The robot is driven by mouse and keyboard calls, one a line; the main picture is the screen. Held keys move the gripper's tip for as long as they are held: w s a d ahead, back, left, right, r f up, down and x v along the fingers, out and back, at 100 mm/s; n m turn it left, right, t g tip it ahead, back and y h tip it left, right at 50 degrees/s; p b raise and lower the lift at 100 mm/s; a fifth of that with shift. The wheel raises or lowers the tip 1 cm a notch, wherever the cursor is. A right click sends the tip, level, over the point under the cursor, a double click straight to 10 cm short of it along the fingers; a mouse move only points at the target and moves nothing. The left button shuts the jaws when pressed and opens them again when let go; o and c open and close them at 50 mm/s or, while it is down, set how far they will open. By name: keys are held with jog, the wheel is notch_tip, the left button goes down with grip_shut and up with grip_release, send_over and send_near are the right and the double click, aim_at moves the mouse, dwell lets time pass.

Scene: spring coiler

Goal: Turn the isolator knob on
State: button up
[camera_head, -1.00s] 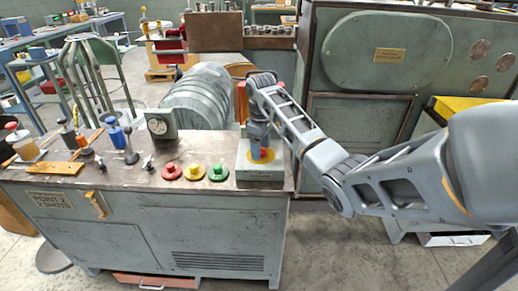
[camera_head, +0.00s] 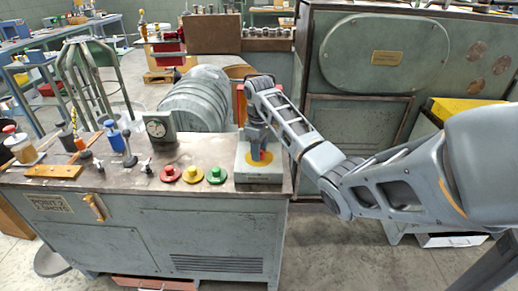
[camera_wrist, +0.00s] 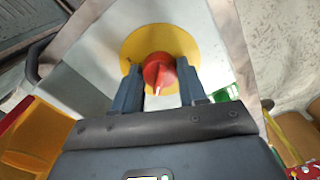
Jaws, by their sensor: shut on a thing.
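The isolator knob (camera_wrist: 158,70) is red with a white pointer line and sits on a round yellow plate (camera_wrist: 138,47). In the wrist view the line points down towards my palm, tilted slightly left. My gripper (camera_wrist: 159,78) has one dark finger on each side of the knob and is shut on it. In the head view the yellow plate (camera_head: 270,160) is on top of a grey-green box (camera_head: 258,175) at the bench's right end. My gripper (camera_head: 262,155) reaches down to it from above, largely covering the knob; a bit of red shows.
Red (camera_head: 170,174), yellow (camera_head: 193,174) and green (camera_head: 216,174) buttons stand left of the box. A gauge (camera_head: 157,128) stands behind them. A large machine cabinet (camera_head: 380,60) rises behind my arm. Floor is free in front of the bench.

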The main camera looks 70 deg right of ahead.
jog(key=m+p, duration=0.3)
jog(key=shift+a+r, duration=0.1)
jog(key=shift+r, duration=0.05)
jog(key=m, duration=0.5)
jog(key=shift+p, duration=0.35)
jog(key=m, duration=0.9)
jog(key=shift+m, duration=0.4)
jog(key=o, duration=1.1)
jog(key=shift+c, duration=0.2)
